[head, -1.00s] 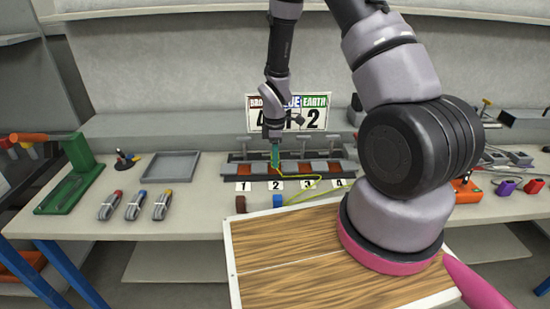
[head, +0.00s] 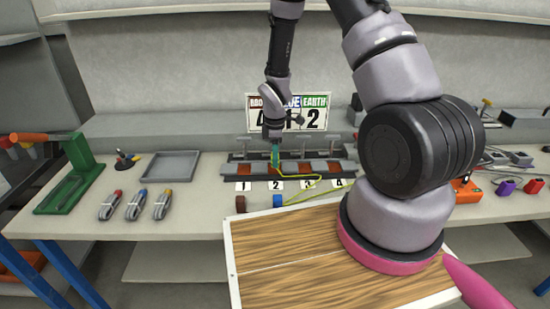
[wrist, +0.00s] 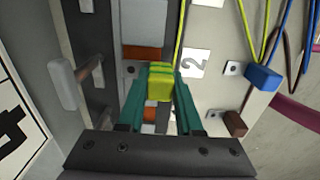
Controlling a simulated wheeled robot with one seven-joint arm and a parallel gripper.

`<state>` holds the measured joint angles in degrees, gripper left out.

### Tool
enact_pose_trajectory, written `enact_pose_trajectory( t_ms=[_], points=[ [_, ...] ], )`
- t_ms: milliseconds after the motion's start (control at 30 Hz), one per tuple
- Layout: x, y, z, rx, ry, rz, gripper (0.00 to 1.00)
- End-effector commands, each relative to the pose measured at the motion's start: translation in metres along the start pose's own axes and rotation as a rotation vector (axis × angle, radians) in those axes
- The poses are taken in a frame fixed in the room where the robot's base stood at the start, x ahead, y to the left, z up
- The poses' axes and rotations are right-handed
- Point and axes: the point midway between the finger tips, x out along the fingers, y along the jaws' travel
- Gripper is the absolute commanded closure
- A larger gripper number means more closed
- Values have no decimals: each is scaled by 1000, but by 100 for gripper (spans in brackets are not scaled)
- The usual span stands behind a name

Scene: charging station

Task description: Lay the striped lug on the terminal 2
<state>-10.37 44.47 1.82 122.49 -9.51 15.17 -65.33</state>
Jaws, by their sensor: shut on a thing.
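My gripper (wrist: 160,102) has green fingers and is shut on the striped lug (wrist: 160,82), a yellow-green block with green bands, in the wrist view. A yellow-green wire runs up from the lug in that view. In the head view my gripper (head: 275,157) is at the terminal block (head: 315,169), just behind the label for terminal 2 (head: 276,185). The label also shows beside the lug in the wrist view (wrist: 195,63). The lug hides part of the block under it, and I cannot tell whether it touches the terminal.
A sign (head: 290,112) stands behind the block, with clamp handles in front of it. Brown (head: 240,204) and blue (head: 278,201) wire ends lie at the bench's front edge. A grey tray (head: 173,166), several tools and a green lever stand (head: 72,180) are to the left.

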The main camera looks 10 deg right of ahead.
Motion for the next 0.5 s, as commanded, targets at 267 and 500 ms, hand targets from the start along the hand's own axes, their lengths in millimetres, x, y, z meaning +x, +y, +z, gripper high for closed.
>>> enact_pose_trajectory(
  t_ms=[267,500],
  points=[
    [3,0,0,0,0,-1,100],
    [8,0,0,0,0,0,100]
  ],
)
